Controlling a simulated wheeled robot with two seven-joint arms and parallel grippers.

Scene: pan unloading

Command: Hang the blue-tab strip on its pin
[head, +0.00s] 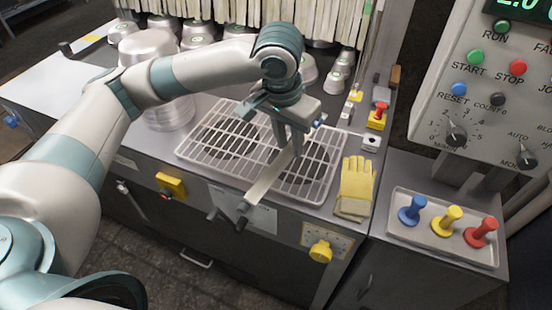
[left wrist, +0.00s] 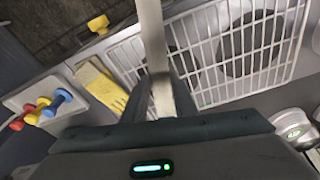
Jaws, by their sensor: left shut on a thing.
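A long pale metal strip (head: 268,182) is gripped in my left gripper (head: 292,150), whose fingers point down over the white wire rack. It slants down and left past the counter's front edge. In the left wrist view the strip (left wrist: 153,45) runs up between the fingers (left wrist: 155,105). A small blue spot shows beside the fingers in the head view; I cannot tell whether it is the strip's tab. Dark rods (head: 225,222) show near the strip's lower end. My right gripper is not in view.
The wire rack (head: 205,155) covers dark round openings in the counter. Yellow gloves (head: 356,185) lie to its right. Metal pans (head: 150,50) stand at the back left, under hanging pale strips (head: 325,18). The peg tray (head: 400,228) and a control panel (head: 480,110) are at right.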

